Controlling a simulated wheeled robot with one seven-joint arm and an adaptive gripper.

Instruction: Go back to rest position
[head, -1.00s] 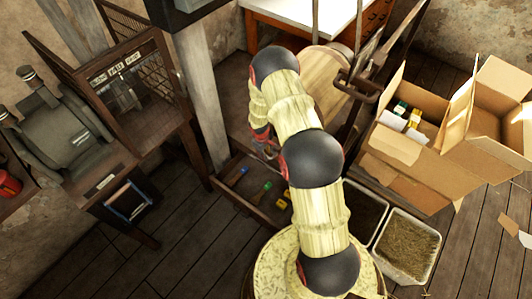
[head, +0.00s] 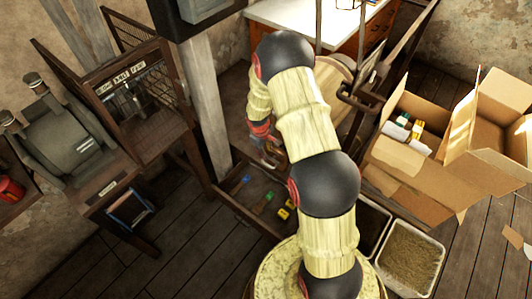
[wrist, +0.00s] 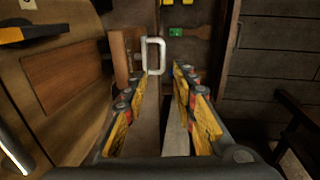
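My gripper (head: 268,152) hangs at the far end of my arm in the head view, beside the grey post (head: 205,110) and above the low tray on the floor. In the wrist view its two yellow-padded fingers (wrist: 164,76) stand apart, with nothing visible between them. A pale, squared handle-like loop (wrist: 154,55) shows just beyond the fingertips; I cannot tell whether it is touched. A round wooden piece (head: 338,78) stands behind my arm, partly hidden by it. I cannot tell whether it belongs to the press.
Open cardboard boxes (head: 425,165) stand at the right. A straw-filled bin (head: 408,258) is near my base. A dark machine (head: 65,125) and a wood-and-mesh cabinet (head: 135,85) stand at left. Small coloured items, including a green one (head: 263,198), lie in the tray. Floor at lower left is clear.

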